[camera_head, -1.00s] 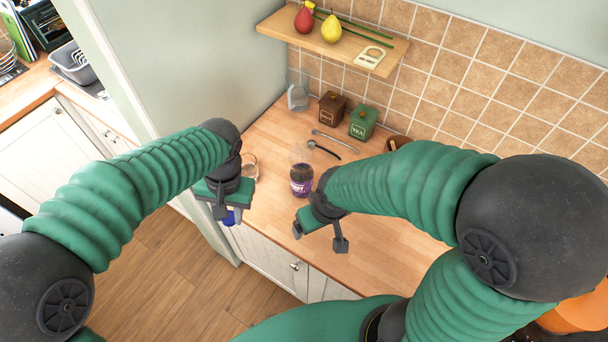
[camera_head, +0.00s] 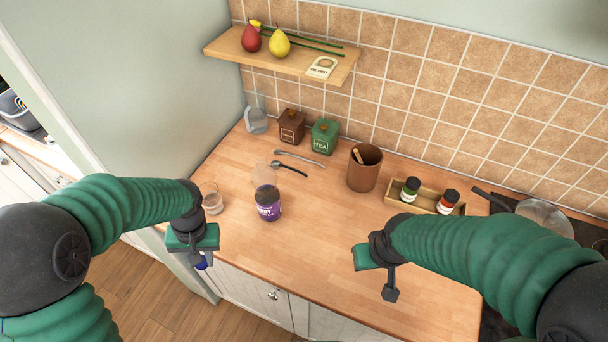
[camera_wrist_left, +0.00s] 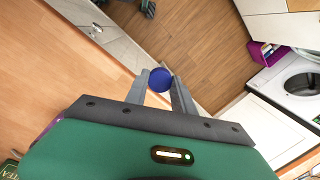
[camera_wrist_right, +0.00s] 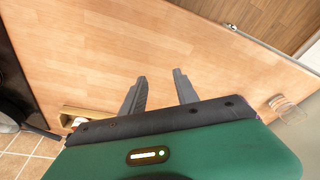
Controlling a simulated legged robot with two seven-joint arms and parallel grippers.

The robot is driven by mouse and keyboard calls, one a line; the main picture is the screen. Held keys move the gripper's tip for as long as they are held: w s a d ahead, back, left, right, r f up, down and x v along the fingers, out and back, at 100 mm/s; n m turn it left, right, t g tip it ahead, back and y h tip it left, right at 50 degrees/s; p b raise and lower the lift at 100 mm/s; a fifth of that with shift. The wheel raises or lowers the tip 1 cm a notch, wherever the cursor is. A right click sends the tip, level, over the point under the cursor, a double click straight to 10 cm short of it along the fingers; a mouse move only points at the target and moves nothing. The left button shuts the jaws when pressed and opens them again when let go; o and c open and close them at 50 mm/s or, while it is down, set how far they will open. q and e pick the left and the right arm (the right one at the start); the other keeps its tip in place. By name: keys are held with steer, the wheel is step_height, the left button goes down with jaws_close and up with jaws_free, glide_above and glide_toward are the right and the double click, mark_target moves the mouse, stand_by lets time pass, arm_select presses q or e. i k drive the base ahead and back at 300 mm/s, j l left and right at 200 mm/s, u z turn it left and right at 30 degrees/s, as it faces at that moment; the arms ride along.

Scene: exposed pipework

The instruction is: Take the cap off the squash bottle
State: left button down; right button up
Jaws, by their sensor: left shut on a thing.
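A purple-labelled container (camera_head: 268,205), probably the squash bottle, stands upright on the wooden worktop. Its top looks dark, and no blue cap shows on it. My left gripper (camera_head: 203,264) is at the front left, past the worktop's front edge and apart from the container. It is shut on a round blue cap (camera_wrist_left: 160,80), held between the fingertips; the cap also shows partly in the head view (camera_head: 201,262). My right gripper (camera_wrist_right: 158,80) is open and empty over the worktop, to the right of the container.
A glass (camera_head: 212,199) stands near the left edge. Spoons (camera_head: 290,168), brown (camera_head: 291,127) and green (camera_head: 325,136) tins, a brown pot (camera_head: 364,168) and a tray of small jars (camera_head: 425,200) stand behind. The worktop's front middle is clear.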

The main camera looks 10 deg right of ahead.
mark_target(264, 177)
steer(key=j+z, duration=0.95)
steer(key=j, duration=0.2)
steer(key=k+j+z, duration=0.1)
steer(key=j+z, duration=0.4)
steer(key=i+j, duration=0.15)
steer(key=j, duration=0.2)
steer(key=i+j, duration=0.15)
steer(key=j, duration=0.2)
